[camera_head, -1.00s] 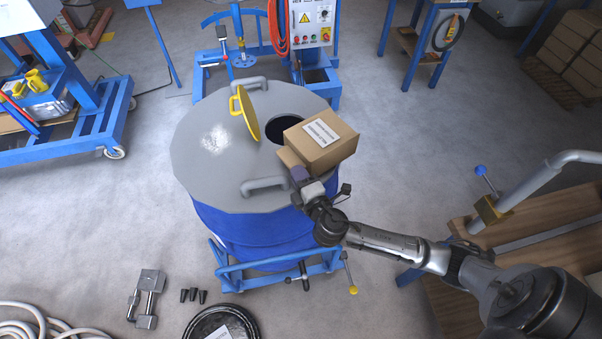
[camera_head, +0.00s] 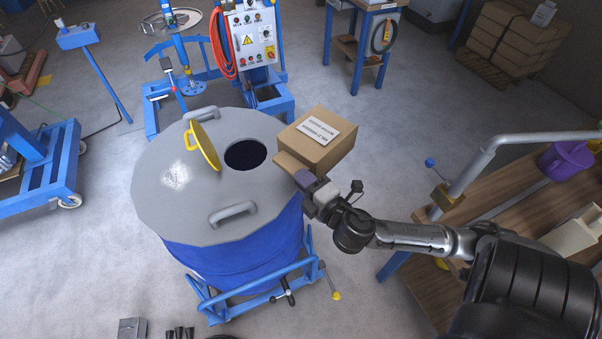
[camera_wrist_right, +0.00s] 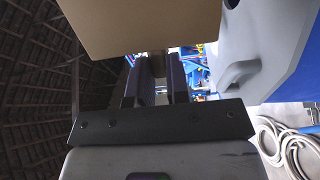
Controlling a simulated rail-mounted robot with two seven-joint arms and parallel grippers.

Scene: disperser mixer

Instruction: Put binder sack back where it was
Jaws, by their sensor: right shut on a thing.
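The binder sack (camera_head: 316,142) is a brown, box-shaped pack with a white label on top. My right gripper (camera_head: 302,180) is shut on its near left edge and holds it in the air, beside the right rim of the drum lid. In the right wrist view the sack (camera_wrist_right: 140,22) fills the upper middle, above the fingers (camera_wrist_right: 155,85). The grip contact itself is partly hidden. A pallet (camera_head: 478,68) of similar brown packs stands at the upper right, with a white-labelled sheet or pack on top. My left gripper is not in view.
The blue drum (camera_head: 240,252) with a grey lid (camera_head: 170,185) stands left of the sack; its hatch hole (camera_head: 246,155) is open, the yellow-handled cover (camera_head: 207,146) tilted up. A wooden bench (camera_head: 520,200) with a metal rail stands right. Floor between drum and pallet is clear.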

